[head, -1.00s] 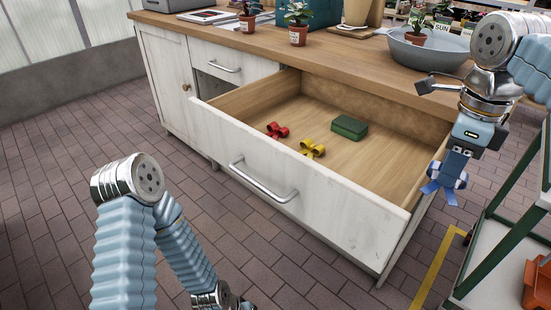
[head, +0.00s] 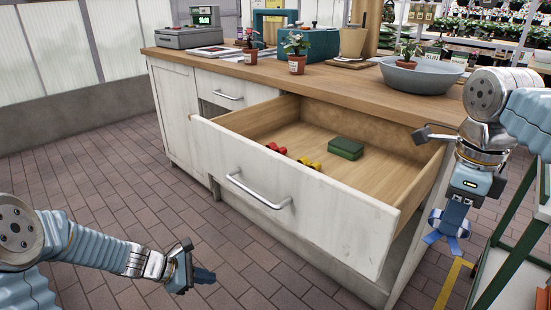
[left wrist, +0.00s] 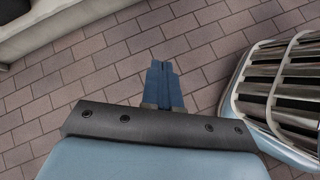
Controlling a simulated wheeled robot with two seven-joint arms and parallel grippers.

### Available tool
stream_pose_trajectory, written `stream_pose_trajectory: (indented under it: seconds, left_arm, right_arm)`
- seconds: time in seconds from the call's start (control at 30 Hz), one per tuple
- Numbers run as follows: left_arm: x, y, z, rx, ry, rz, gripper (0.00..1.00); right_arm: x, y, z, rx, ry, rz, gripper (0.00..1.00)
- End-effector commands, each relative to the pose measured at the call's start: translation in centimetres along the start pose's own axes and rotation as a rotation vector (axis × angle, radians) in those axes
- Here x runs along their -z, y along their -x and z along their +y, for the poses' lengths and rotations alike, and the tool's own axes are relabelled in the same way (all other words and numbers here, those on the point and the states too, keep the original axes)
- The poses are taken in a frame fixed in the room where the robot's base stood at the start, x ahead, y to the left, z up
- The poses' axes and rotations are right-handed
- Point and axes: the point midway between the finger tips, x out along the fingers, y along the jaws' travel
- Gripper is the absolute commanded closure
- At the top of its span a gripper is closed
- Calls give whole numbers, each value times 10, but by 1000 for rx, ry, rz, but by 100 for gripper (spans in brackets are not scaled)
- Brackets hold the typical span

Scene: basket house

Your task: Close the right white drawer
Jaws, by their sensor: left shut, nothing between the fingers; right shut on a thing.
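The right white drawer (head: 330,205) is pulled far out of the wooden-topped white cabinet (head: 172,110). Its front has a metal bar handle (head: 258,192). Inside lie a red bow (head: 276,149), a yellow bow (head: 309,163) and a green box (head: 345,148). My left gripper (head: 205,276) is shut and empty, low over the brick floor, in front and to the left of the drawer and apart from it. Its blue fingers (left wrist: 162,70) are together in the left wrist view. My right gripper (head: 456,212) is shut on a blue bow (head: 447,231), to the right of the drawer.
A smaller drawer (head: 230,90) left of the open one looks slightly out. The countertop (head: 240,71) bears potted plants (head: 296,63), a grey bowl (head: 421,77) and a scale (head: 192,37). A green-framed cart (head: 512,262) stands at right. The floor in front is clear.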

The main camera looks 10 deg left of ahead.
Motion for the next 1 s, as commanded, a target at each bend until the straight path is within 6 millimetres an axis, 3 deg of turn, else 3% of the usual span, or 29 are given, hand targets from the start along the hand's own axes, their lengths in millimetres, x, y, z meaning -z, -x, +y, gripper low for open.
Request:
stream_pose_trajectory:
  seconds: [0.03, 0.1, 0.2, 0.4, 0.5, 0.67, 1.0]
  left_arm:
    - [-13, 25, 25, -78, 80, -71, 100]
    - [-36, 62, 54, -171, 186, -190, 100]
    - [-67, 115, 87, -277, 284, -356, 100]
    - [-111, 200, 119, -401, 354, -604, 100]
    - [-122, 223, 124, -428, 362, -669, 100]
    - [-132, 232, 129, -438, 364, -707, 100]
    - [-166, 188, 160, -434, 364, -706, 100]
  right_arm:
    - [0, -4, 0, 0, 0, 0, 100]
    - [0, -6, 0, 0, 0, 0, 100]
    - [0, -8, 0, 0, 0, 0, 100]
    - [0, -11, 0, 0, 0, 0, 100]
    - [0, -11, 0, 0, 0, 0, 100]
    - [0, -11, 0, 0, 0, 0, 100]
    - [0, -6, 0, 0, 0, 0, 100]
